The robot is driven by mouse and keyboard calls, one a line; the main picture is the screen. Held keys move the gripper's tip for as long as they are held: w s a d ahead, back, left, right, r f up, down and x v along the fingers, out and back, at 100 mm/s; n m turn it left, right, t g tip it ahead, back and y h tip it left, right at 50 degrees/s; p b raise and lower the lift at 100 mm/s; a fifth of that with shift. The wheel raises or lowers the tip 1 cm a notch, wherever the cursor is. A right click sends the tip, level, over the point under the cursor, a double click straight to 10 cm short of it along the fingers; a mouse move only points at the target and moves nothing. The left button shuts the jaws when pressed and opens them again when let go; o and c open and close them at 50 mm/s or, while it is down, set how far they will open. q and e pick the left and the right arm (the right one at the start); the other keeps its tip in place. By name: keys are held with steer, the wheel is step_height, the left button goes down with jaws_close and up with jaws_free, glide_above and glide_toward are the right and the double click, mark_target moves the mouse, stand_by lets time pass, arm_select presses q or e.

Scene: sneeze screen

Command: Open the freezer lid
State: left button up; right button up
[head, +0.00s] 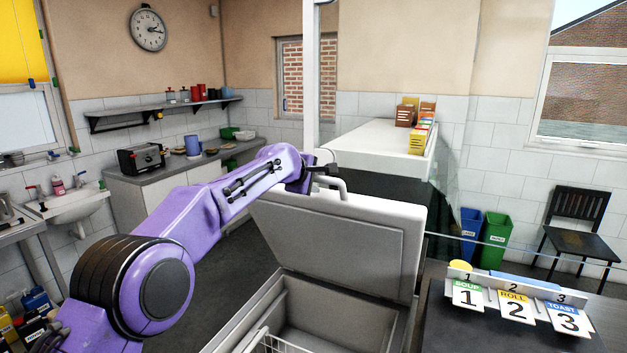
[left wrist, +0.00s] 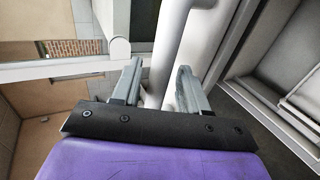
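The chest freezer (head: 262,318) stands open in the head view, its white lid (head: 345,245) raised steeply and leaning back. The lid's curved handle (head: 340,187) is at its top edge. My left gripper (head: 325,172) is at this handle. In the left wrist view the handle bar (left wrist: 162,55) passes between the two fingers of my left gripper (left wrist: 160,88), with what looks like a narrow gap on each side. The fingers are apart around the bar. My right gripper is in neither view.
Inside the freezer is a wire basket (head: 268,343). A dark counter with a numbered sign (head: 515,305) and a glass screen stands to the right. A white post (head: 311,75) rises behind the lid. Open floor (head: 225,262) lies to the left.

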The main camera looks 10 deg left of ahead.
arm_select(q)
steer(key=shift+s+b, duration=0.2)
steer(key=shift+b, duration=0.1)
steer(key=b+v, duration=0.5)
steer(key=v, duration=0.5)
steer(key=shift+a, duration=0.1)
steer(key=shift+w, duration=0.1)
